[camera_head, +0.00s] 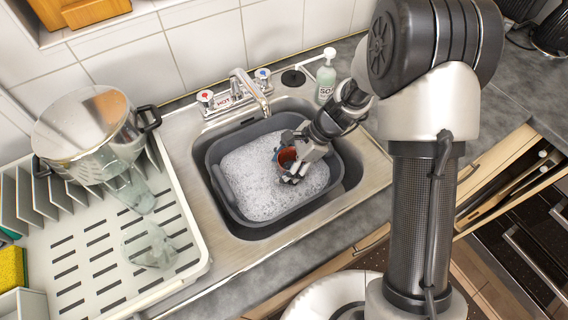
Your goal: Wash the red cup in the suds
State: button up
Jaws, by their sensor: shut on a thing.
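The red cup (287,157) is in my gripper (288,163), over the right part of the suds. Only a piece of the cup's reddish side and rim shows between the fingers; the rest is hidden by the gripper. My gripper is shut on the cup and reaches in from the right. The white suds (250,185) fill a grey tub (215,172) set in the steel sink. The cup is at or just above the foam; I cannot tell whether its lower part is in the suds.
The faucet (250,88) hangs over the tub's back edge. A soap bottle (326,78) stands behind my arm. A white drying rack (190,235) at left holds a large glass-lidded pot (90,140) and clear glasses (150,245). A yellow sponge (12,268) is at far left.

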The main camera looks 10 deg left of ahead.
jog(key=shift+f, duration=3.1)
jog(key=shift+w+d+p, duration=0.35)
jog(key=shift+w+d, duration=0.75)
jog(key=shift+d, duration=0.3)
jog(key=shift+s+a, duration=0.1)
jog(key=shift+a, duration=0.05)
jog(key=shift+s+a, duration=0.1)
jog(key=shift+s+a, duration=0.85)
jog(key=shift+a, duration=0.3)
jog(key=shift+w+d+p, duration=0.2)
jog(key=shift+w+d, duration=0.3)
jog(key=shift+d, duration=0.2)
jog(key=shift+w+d+p, duration=0.2)
jog(key=shift+w+d, duration=0.3)
jog(key=shift+d, duration=0.15)
